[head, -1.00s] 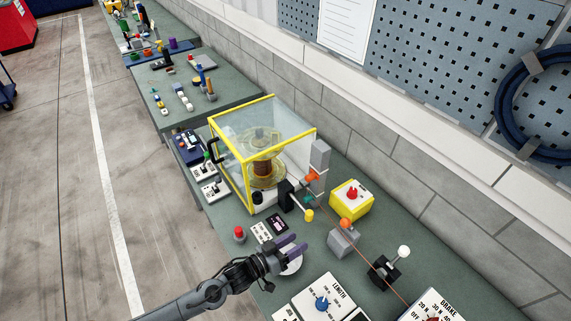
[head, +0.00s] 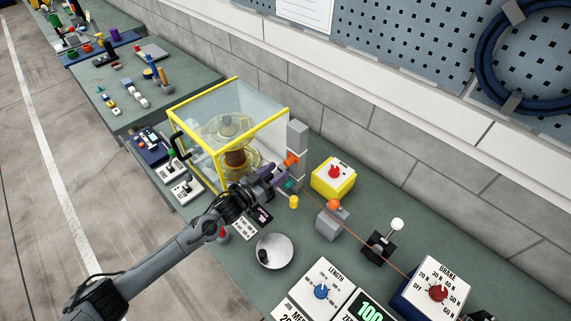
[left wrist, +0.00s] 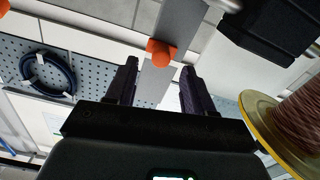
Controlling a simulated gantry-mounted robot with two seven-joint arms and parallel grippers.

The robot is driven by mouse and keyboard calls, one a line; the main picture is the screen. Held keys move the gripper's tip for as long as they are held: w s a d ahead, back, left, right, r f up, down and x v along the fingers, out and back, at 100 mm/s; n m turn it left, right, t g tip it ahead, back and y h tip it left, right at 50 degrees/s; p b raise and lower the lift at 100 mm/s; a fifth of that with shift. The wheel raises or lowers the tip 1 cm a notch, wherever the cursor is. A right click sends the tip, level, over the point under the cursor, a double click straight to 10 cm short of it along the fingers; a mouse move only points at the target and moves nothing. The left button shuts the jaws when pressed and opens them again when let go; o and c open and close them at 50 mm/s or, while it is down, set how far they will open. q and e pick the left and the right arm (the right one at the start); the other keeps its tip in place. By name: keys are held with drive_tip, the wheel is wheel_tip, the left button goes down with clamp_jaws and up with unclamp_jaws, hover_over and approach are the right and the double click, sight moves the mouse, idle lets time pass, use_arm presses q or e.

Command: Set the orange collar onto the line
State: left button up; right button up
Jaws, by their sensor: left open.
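An orange piece (head: 291,160), which looks like the collar, sits on the side of a grey upright post (head: 297,137) beside the yellow-framed case. A second, rounded orange piece (head: 334,205) is on a grey block (head: 330,225), by the thin orange line (head: 376,250). I cannot tell for certain which is the collar. My left gripper (head: 279,174) is open just beside the post. In the left wrist view, the orange piece (left wrist: 161,53) shows between and beyond the two spread dark fingers (left wrist: 160,75), apparently untouched. My right gripper is not in view.
The clear case (head: 205,145) with the spool stands left of the post. A yellow box with a red button (head: 333,175) stands to the right.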

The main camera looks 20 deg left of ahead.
sight(286, 164)
use_arm(q)
drive_tip(key=shift+x, duration=2.5)
drive_tip(key=shift+a, duration=0.1)
clamp_jaws()
